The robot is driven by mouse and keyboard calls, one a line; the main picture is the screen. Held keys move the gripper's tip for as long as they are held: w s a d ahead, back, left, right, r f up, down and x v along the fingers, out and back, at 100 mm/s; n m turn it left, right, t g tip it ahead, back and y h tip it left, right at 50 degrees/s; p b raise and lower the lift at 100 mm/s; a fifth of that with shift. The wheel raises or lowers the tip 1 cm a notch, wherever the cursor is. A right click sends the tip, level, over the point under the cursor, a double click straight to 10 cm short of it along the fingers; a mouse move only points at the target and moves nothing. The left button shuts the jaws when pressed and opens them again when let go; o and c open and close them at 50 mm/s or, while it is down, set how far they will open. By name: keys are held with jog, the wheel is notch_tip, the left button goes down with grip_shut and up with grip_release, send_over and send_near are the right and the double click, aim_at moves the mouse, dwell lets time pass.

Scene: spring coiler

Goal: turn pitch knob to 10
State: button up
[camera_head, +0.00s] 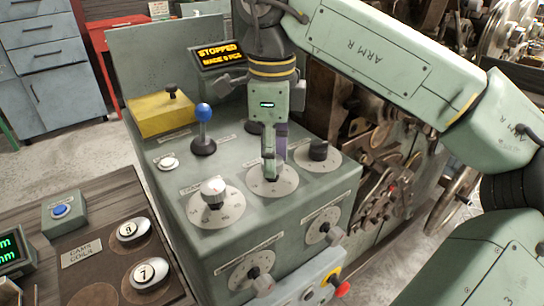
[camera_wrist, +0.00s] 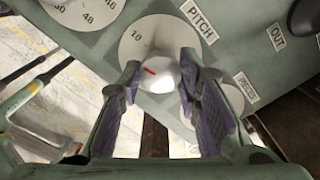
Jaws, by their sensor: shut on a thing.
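The pitch knob (camera_wrist: 160,73) is a silver-white cap with a red line, seen in the wrist view. It sits on a white round dial (camera_wrist: 134,52) with a printed 10 and a PITCH label (camera_wrist: 198,20) beside it. The red line lies slantwise on the cap's left part; its exact reading is unclear. My gripper (camera_wrist: 158,78) has one purple-padded finger on each side of the knob and is shut on it. In the head view my gripper (camera_head: 270,172) points down onto the middle dial (camera_head: 287,186) of the green panel and hides the knob.
A blue-topped lever (camera_head: 204,125) and a yellow box (camera_head: 162,113) are behind. The screen (camera_head: 219,54) reads STOPPED. Front-face knobs (camera_head: 262,281) stick out below.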

jog(key=shift+m, duration=1.2)
jog(key=o, duration=1.1)
jog(key=shift+o, duration=0.2)
jog(key=shift+r, duration=0.1)
notch_tip(320, 180, up, 7)
jog(key=shift+r, duration=0.2)
